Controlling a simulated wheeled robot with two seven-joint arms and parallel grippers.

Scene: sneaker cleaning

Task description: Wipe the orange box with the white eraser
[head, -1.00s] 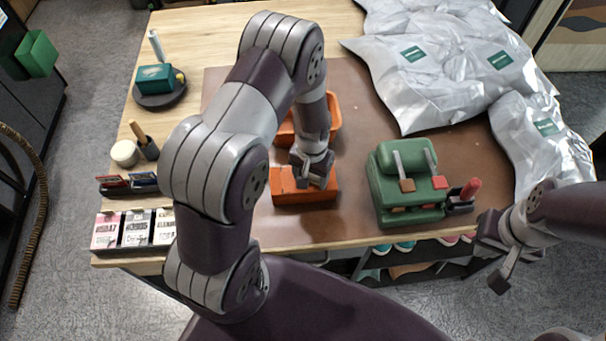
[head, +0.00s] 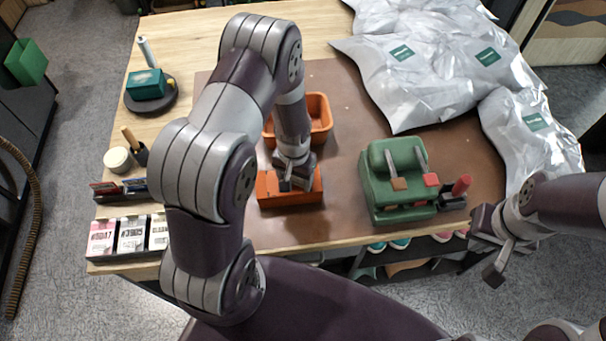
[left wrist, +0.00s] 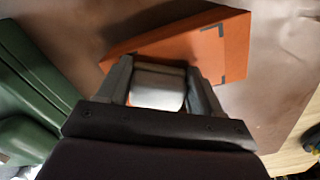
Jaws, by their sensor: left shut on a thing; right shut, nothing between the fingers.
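The orange box (head: 308,191) lies on the brown mat near the table's front edge; part of its top is hidden by my arm in the head view. In the left wrist view the orange box (left wrist: 205,45) shows dark corner marks on its top. My left gripper (head: 290,184) is at the box's top. It is shut on the white eraser (left wrist: 157,88), which is between its fingers and appears to be against the box; contact is not clear. My right gripper (head: 490,268) is shut and empty, off the table's front right.
An orange bin (head: 321,112) stands behind the box. A green device with levers (head: 390,185) stands to the right. Silvery bags (head: 420,90) fill the back right. Small cartons (head: 130,235) line the front left. The brown mat (head: 340,215) is bare between box and device.

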